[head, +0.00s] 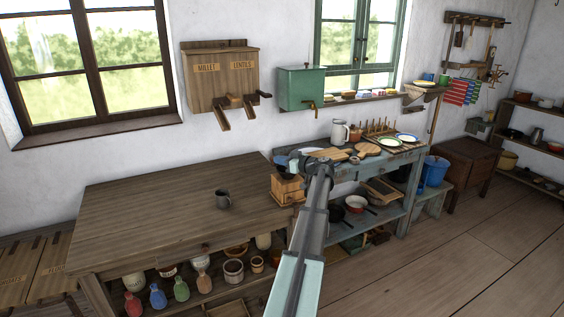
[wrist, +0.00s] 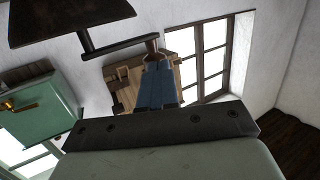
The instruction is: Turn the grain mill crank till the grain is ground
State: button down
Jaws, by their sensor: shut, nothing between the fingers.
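The grain mill (head: 287,190) is a small wooden box at the right end of the brown table in the head view. My gripper (head: 300,165) is at the mill's top and hides part of it. In the wrist view my blue-grey fingers (wrist: 157,65) are shut with nothing between them. A dark tapered shape (wrist: 65,18) with a dark bar (wrist: 120,45) lies just beyond the fingertips; it looks like the mill's top and crank. The bar's end is close to the fingertips; I cannot tell whether they touch. The grain is not visible.
Wooden millet and lentil dispensers (head: 215,75) and a green tank (head: 300,88) hang on the wall. A blue bench (head: 395,160) with plates, boards and a jug is at the right.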

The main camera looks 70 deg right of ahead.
jog(key=a+v, duration=0.1)
jog(key=v, duration=1.3)
jog(key=shift+w+a, duration=0.3)
